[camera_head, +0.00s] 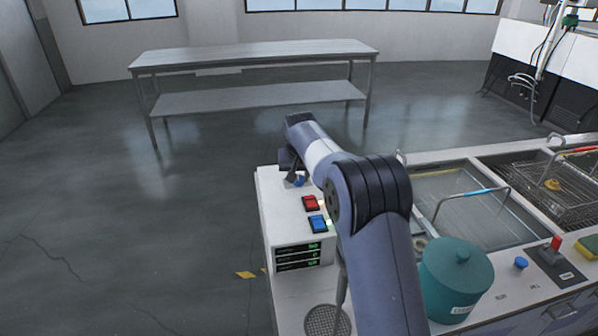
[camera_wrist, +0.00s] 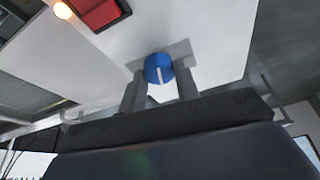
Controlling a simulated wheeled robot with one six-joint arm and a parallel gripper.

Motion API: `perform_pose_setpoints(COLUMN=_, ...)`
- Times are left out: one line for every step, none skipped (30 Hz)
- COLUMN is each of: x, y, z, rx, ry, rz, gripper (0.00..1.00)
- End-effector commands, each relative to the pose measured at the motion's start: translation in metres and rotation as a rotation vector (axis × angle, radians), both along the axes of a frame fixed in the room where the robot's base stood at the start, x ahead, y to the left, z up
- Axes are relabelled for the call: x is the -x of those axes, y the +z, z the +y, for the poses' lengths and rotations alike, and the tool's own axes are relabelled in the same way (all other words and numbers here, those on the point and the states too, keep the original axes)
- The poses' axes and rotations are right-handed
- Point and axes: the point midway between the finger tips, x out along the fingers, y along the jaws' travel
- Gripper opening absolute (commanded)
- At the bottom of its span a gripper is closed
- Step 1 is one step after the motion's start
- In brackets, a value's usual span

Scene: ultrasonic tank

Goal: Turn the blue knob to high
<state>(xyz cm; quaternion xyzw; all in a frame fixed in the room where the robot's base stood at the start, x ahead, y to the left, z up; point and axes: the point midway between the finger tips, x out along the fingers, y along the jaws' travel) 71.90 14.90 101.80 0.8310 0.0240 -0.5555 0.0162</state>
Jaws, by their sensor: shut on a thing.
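The blue knob (camera_wrist: 159,62) sits on the white top of the control box, between my gripper's two fingers in the wrist view. A white pointer line on its face runs toward the bottom of that picture. My gripper (camera_wrist: 160,78) is shut on the knob, one finger on each side. In the head view the knob (camera_head: 299,181) shows small below the end of my arm, and my gripper (camera_head: 292,174) is partly hidden there. No setting marks are readable around the knob.
A red switch (camera_head: 311,203) and a blue switch (camera_head: 317,223) are on the same box, above green displays (camera_head: 298,256). A teal lidded pot (camera_head: 456,280), another blue knob (camera_head: 521,263) and water tanks (camera_head: 465,205) are to the right. A metal table (camera_head: 255,55) stands behind.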

Motion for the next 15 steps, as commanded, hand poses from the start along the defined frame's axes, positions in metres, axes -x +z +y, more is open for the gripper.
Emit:
perform_pose_setpoints(x=0.0001, y=0.003, z=0.001, rx=0.002, ry=-0.042, rz=0.001, gripper=0.08)
perform_pose_setpoints(x=0.0002, y=0.003, z=0.0015, rx=0.001, ry=-0.07, rz=0.001, gripper=0.08)
perform_pose_setpoints(x=0.0001, y=0.0029, z=0.0017, rx=0.002, ry=-0.107, rz=0.001, gripper=0.08)
perform_pose_setpoints(x=0.0001, y=0.003, z=0.0022, rx=0.001, ry=-0.136, rz=0.001, gripper=0.08)
perform_pose_setpoints(x=0.0, y=0.0031, z=0.0022, rx=0.002, ry=-0.164, rz=0.0, gripper=0.08)
perform_pose_setpoints(x=-0.0002, y=0.0032, z=0.0024, rx=0.002, ry=-0.203, rz=0.0, gripper=0.08)
perform_pose_setpoints(x=-0.0004, y=0.0031, z=0.0024, rx=0.002, ry=-0.231, rz=-0.001, gripper=0.08)
perform_pose_setpoints(x=-0.0006, y=0.0029, z=0.0025, rx=0.002, ry=-0.259, rz=-0.001, gripper=0.08)
perform_pose_setpoints(x=-0.0006, y=0.0028, z=0.0027, rx=0.001, ry=-0.298, rz=-0.001, gripper=0.08)
perform_pose_setpoints(x=-0.0006, y=0.0028, z=0.0029, rx=0.002, ry=-0.327, rz=-0.001, gripper=0.08)
perform_pose_setpoints(x=-0.0006, y=0.0028, z=0.0033, rx=0.001, ry=-0.353, rz=-0.001, gripper=0.08)
perform_pose_setpoints(x=-0.0008, y=0.0028, z=0.0036, rx=0.001, ry=-0.389, rz=-0.001, gripper=0.08)
perform_pose_setpoints(x=-0.0009, y=0.0025, z=0.0037, rx=0.002, ry=-0.415, rz=-0.001, gripper=0.08)
perform_pose_setpoints(x=-0.0009, y=0.0024, z=0.0038, rx=0.001, ry=-0.442, rz=-0.001, gripper=0.08)
perform_pose_setpoints(x=-0.0011, y=0.0026, z=0.0037, rx=0.001, ry=-0.477, rz=-0.001, gripper=0.08)
